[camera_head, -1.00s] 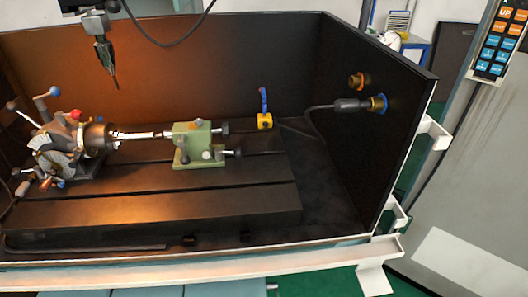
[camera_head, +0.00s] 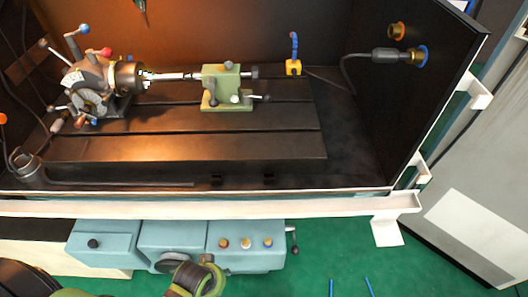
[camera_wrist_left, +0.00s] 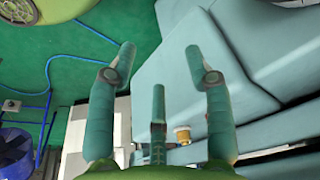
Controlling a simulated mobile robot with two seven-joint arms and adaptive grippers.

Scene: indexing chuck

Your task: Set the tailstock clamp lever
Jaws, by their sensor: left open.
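The green tailstock (camera_head: 222,92) stands on the dark slotted table in the head view, right of the indexing chuck (camera_head: 126,77). A small lever with a dark knob (camera_head: 265,98) sticks out at its lower right; I cannot tell whether this is the clamp lever. A pale round knob (camera_head: 235,99) shows on its front. My left gripper (camera_wrist_left: 160,68) is open and empty in the left wrist view, over the teal machine body (camera_wrist_left: 235,60) and green floor, well away from the tailstock. My right gripper is not in view.
A white front rail (camera_head: 300,204) runs along the enclosure, between the floor side and the tailstock. Dark walls stand behind and at right. A yellow block with a blue hose (camera_head: 293,67) sits behind the table. Blue cables (camera_wrist_left: 50,70) lie on the floor.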

